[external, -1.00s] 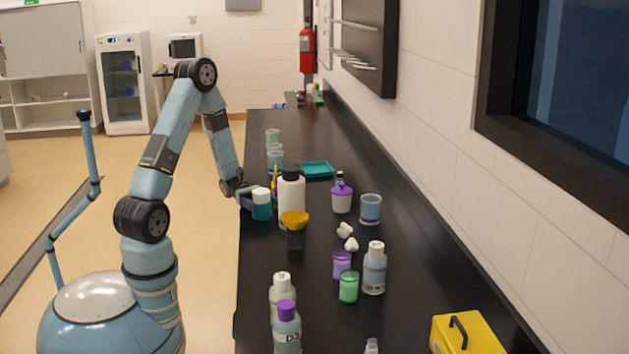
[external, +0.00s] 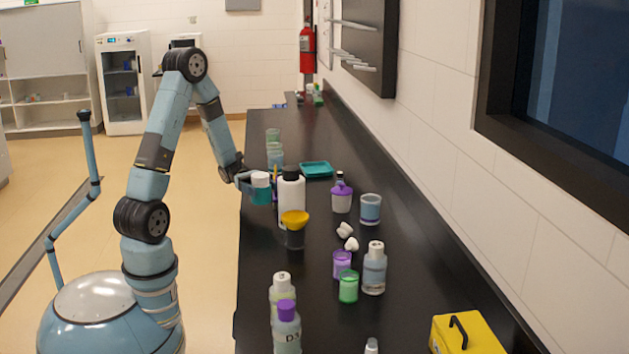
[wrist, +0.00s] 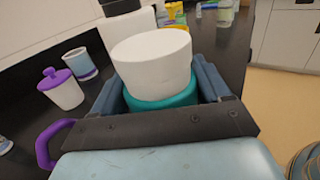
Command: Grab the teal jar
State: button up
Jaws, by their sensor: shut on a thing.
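The teal jar with a white lid (external: 261,181) is at the left edge of the black bench in the external view. My gripper (external: 258,190) is shut around its teal body. In the wrist view the jar's white lid (wrist: 152,60) rises between the two blue fingers of my gripper (wrist: 163,95), with a band of teal below it. The jar looks upright and appears raised slightly off the bench. Its lower part is hidden by the fingers.
A white bottle with a black cap (external: 291,196) stands close on the jar's right. Several bottles occupy the near bench.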

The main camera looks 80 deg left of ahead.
notch_tip(320, 180, up, 12)
jog(key=shift+r, duration=0.15)
